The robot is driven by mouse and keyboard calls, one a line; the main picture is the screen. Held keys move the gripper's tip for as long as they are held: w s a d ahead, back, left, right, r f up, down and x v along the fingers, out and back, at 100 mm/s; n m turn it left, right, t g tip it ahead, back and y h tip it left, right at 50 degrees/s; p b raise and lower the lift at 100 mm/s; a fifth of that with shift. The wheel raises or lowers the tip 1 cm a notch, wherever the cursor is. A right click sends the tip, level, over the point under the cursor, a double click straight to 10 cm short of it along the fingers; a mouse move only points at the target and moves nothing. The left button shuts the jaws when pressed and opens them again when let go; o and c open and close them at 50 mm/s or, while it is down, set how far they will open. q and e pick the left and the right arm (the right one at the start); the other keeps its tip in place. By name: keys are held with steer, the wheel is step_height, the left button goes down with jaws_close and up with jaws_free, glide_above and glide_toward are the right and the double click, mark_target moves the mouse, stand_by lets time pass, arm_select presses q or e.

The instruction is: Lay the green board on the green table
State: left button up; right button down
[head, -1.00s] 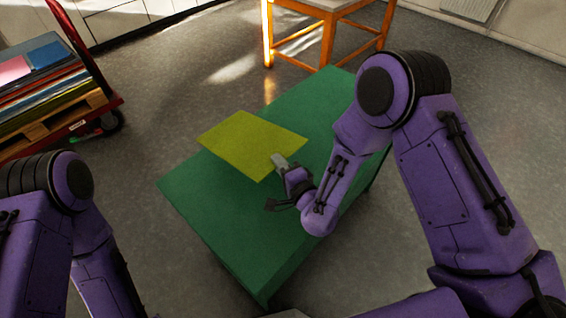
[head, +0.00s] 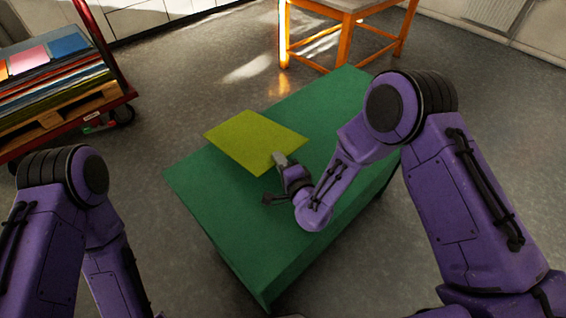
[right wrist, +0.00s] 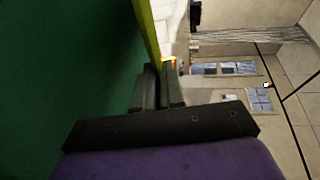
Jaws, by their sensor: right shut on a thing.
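The board (head: 254,140) is a flat yellow-green sheet in the head view. My right gripper (head: 281,160) is shut on its near right edge and holds it over the green table (head: 225,215). In the right wrist view the board (right wrist: 146,28) shows edge-on between the fingers (right wrist: 160,82), with the green table surface (right wrist: 70,70) beside it. The board appears roughly level and apart from the tabletop, though the exact gap is hard to tell. My left gripper is out of view; only its arm shows at the left.
A red cart (head: 125,95) with a pallet and a stack of coloured boards (head: 50,72) stands at the upper left. An orange-legged table (head: 345,40) stands behind the green table. Grey floor lies open between them. The green tabletop holds no other objects.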

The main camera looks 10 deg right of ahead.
steer(key=shift+w+a+f+b, duration=0.2)
steer(key=shift+w+f+b, duration=0.1)
steer(key=shift+f+b, duration=0.3)
steer(key=shift+w+a+f+b, duration=0.15)
steer(key=shift+w+f+b, duration=0.1)
steer(key=shift+f+b, duration=0.3)
steer(key=shift+w+a+f+b, duration=0.25)
steer(key=shift+f+b, duration=0.2)
steer(key=shift+f, duration=0.3)
steer(key=shift+c, duration=2.2)
jaws_free()
